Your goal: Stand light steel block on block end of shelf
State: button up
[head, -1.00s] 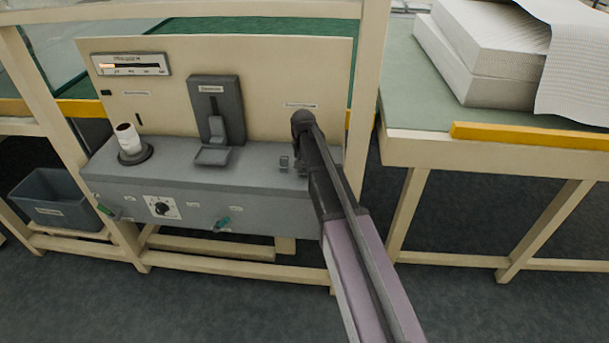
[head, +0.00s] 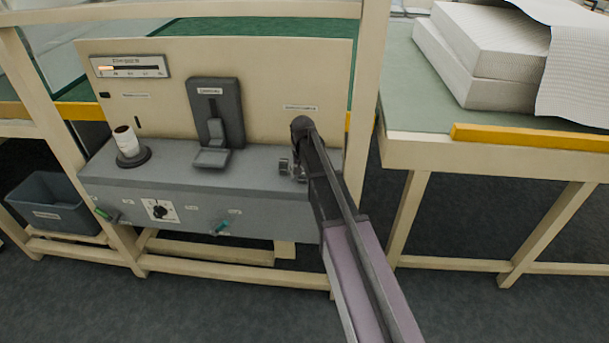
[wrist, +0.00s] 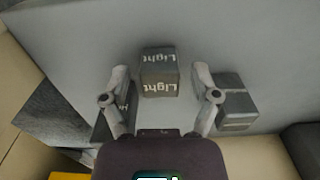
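In the wrist view a grey block marked "Light" on two faces (wrist: 159,72) stands on the grey shelf surface (wrist: 90,45). My gripper (wrist: 160,70) is open, with one finger on each side of this block and a visible gap to both. In the head view my gripper (head: 293,168) is low at the right end of the grey console shelf (head: 180,165), mostly hidden by my own arm. A second dark block (wrist: 112,125) with partly covered lettering is behind the left finger. A third block (wrist: 236,101) sits just right of the right finger.
A dark holder (head: 219,112) stands mid-shelf, and a white roll on a round base (head: 127,141) stands at left. A dial (head: 160,210) and green-tipped levers are on the console front. A table with white wadding slabs (head: 490,45) stands at right.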

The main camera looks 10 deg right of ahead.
jog(key=shift+r, duration=0.2)
notch_tip(320, 180, up, 12)
jog(key=p, duration=1.2)
dwell(0.8)
jog(key=s+n, duration=0.3)
jog(key=s, duration=2.2)
jog(key=shift+a+n, duration=0.2)
jog(key=shift+n, duration=0.1)
